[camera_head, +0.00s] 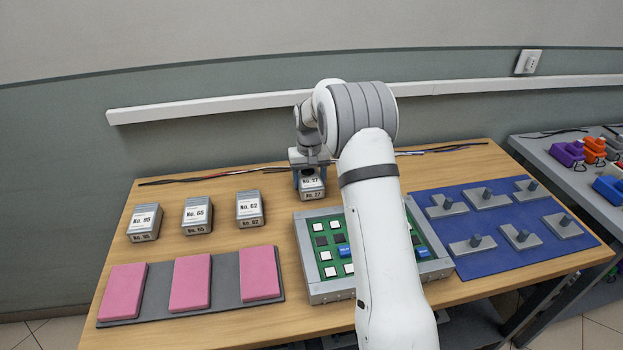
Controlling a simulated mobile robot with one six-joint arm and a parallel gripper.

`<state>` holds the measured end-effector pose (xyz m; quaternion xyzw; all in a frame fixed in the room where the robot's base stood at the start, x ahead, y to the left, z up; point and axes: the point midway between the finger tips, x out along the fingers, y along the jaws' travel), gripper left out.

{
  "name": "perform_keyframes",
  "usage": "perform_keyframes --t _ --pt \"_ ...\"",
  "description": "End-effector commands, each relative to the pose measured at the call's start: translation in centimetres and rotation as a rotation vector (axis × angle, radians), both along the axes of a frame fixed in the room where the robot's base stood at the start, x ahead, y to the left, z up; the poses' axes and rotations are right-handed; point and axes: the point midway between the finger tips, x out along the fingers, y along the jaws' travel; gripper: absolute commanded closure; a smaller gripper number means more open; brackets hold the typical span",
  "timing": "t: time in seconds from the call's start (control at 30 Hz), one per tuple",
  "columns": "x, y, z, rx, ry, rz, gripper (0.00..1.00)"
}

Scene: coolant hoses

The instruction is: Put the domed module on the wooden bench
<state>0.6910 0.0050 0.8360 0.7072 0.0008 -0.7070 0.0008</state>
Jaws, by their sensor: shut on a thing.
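The wooden bench (225,318) fills the middle of the view. My gripper (311,169) is near its back edge, shut on a grey box with a white numbered label (313,188). The box is upright, in line with similar boxes to its left; I cannot tell whether it touches the bench. I cannot pick out a domed module by its shape. My arm hides part of the bench and of the green board in a grey frame (322,291).
Several labelled boxes (197,215) stand at the back left. Three pink blocks (190,283) lie on a grey mat in front. A blue mat (500,258) with pegged grey plates is at right. Cables (215,174) run along the back. A second table (560,172) holds coloured parts.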

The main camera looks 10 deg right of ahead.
Motion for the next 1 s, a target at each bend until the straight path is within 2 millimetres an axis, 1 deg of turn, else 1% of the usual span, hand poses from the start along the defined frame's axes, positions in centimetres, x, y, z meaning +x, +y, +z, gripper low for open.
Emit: perform_keyframes --t 0.13,0.17,0.4,0.43,0.63,0.77,0.87,1.0 --pt "0.0 0.0 -0.2 0.000 -0.001 0.000 0.76" --pt "0.0 0.0 -0.3 0.000 0.001 0.000 0.38" --pt "0.0 -0.1 -0.2 0.000 0.000 -0.001 0.18" --pt "0.0 -0.1 -0.2 0.000 0.001 -0.001 0.17" --pt "0.0 -0.1 -0.2 0.000 0.000 -0.001 0.17" --pt "0.1 -0.1 0.6 0.000 -0.002 -0.001 0.17" --pt "0.1 -0.1 2.0 0.000 -0.004 -0.002 0.17" --pt "0.1 -0.1 5.1 0.000 -0.004 -0.002 0.17"
